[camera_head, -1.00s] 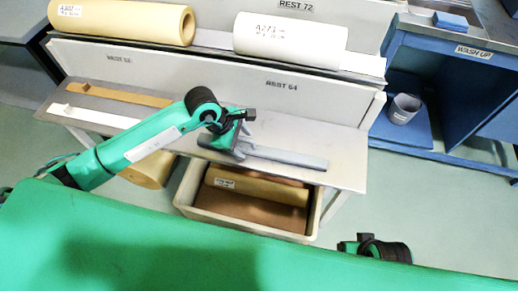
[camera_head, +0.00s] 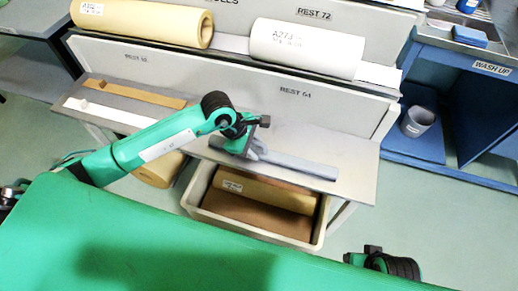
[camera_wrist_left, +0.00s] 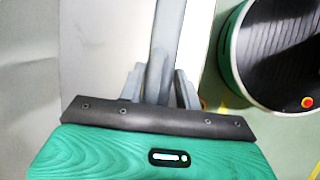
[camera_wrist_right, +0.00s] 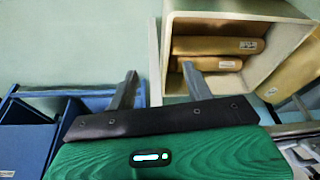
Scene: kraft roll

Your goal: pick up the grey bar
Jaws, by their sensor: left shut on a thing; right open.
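The grey bar (camera_head: 295,164) lies along the front of the lower shelf, below the REST 64 label in the head view. My left gripper (camera_head: 245,150) is at the bar's left part and is shut on it. In the left wrist view the bar (camera_wrist_left: 165,45) runs up between the two fingers (camera_wrist_left: 160,88). I cannot tell whether the bar is clear of the shelf. My right gripper (camera_wrist_right: 160,85) is open and empty. It points toward the floor and a crate in the right wrist view; only its top shows in the head view.
A crate (camera_head: 318,232) with brown rolls stands under the shelf (camera_head: 355,178). A brown bar (camera_head: 135,93) and a white bar (camera_head: 105,112) lie at the shelf's left. A kraft roll (camera_head: 140,22) and a white roll (camera_head: 305,47) rest above. A grey bucket (camera_head: 417,121) stands right.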

